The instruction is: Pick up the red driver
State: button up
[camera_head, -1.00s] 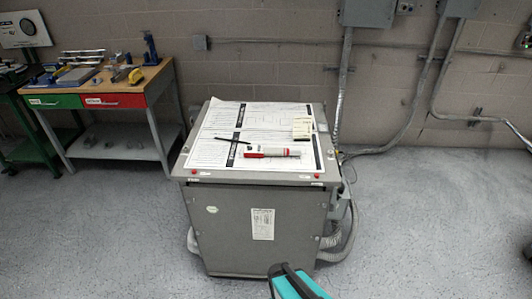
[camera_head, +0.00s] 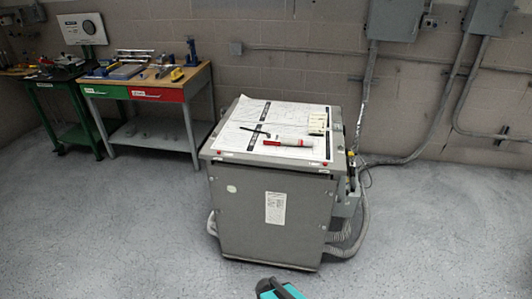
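On top of the grey transformer cabinet (camera_head: 270,215) lies a slim object with a red end and a pale body (camera_head: 287,143). It is the only red tool-like thing I make out there, but it is too small to confirm as the red driver. It rests on printed sheets (camera_head: 258,116).
A wooden workbench (camera_head: 200,80) with green and red drawer fronts holds tools at the back left. A green-framed table (camera_head: 48,95) stands beside it. Conduits (camera_head: 360,235) run at the cabinet's right. A teal object (camera_head: 275,291) shows at the bottom edge. Floor around is clear.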

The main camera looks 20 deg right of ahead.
aim_at(282, 141)
jog(key=u, duration=0.2)
jog(key=k, duration=0.8)
jog(key=u, duration=0.9)
jog(key=i, duration=0.65)
jog(key=u, duration=0.4)
jog(key=i, duration=1.55)
jog(key=z, duration=0.9)
jog(key=i, duration=0.75)
jog(key=z, duration=0.5)
